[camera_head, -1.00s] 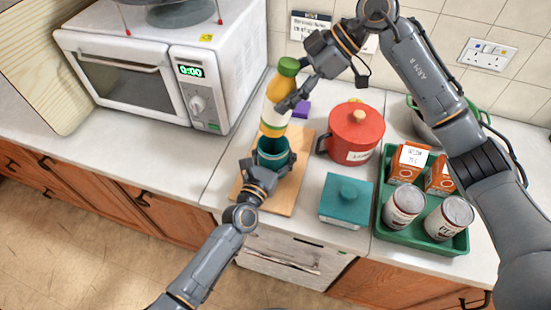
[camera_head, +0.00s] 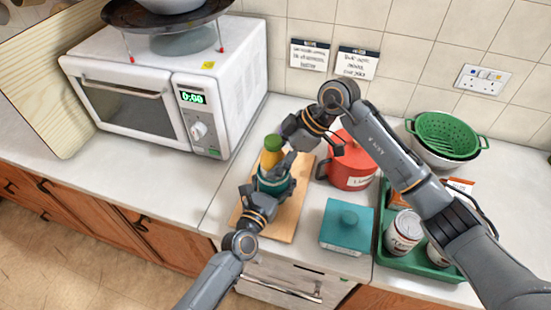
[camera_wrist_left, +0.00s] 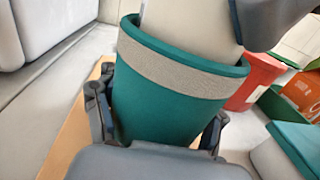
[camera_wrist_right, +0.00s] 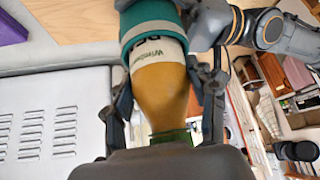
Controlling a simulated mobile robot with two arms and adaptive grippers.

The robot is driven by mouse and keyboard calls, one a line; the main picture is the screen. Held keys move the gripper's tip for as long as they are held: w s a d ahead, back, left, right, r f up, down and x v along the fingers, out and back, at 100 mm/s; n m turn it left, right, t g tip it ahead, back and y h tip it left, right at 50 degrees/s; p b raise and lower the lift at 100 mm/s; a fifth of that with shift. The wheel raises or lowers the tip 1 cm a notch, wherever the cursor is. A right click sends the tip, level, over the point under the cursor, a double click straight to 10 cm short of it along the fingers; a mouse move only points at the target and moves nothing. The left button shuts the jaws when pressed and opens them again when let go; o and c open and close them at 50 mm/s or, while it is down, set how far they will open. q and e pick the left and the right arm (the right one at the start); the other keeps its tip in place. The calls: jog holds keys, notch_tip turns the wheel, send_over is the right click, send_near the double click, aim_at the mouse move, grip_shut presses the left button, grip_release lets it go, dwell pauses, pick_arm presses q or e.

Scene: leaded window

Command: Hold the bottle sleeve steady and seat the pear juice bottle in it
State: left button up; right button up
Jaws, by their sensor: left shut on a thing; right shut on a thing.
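The teal bottle sleeve (camera_head: 273,186) with a grey band stands on the wooden board. My left gripper (camera_head: 266,192) is shut around it; its fingers (camera_wrist_left: 155,125) show on both sides of the sleeve in the left wrist view. The pear juice bottle (camera_head: 270,158), yellow with a green cap and a white label, has its lower part inside the sleeve. In the right wrist view the bottle (camera_wrist_right: 160,90) enters the sleeve (camera_wrist_right: 150,25) with part of its label above the rim. My right gripper (camera_head: 284,161) is shut on the bottle. The bottle's base is hidden.
The wooden board (camera_head: 290,222) lies under the sleeve. A red pot (camera_head: 352,165) and a teal box (camera_head: 346,227) stand to the right, with a green tray (camera_head: 420,262) of cans beyond. A white microwave (camera_head: 165,90) stands at the left.

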jog(key=shift+f, duration=0.25)
pick_arm(q)
jog(key=shift+d, duration=0.1)
pick_arm(e)
jog(key=shift+f, duration=0.4)
jog(key=o, duration=1.5)
jog(key=shift+f, duration=0.15)
jog(key=shift+r, duration=0.6)
jog(key=v, duration=1.2)
jog(key=shift+r, duration=0.15)
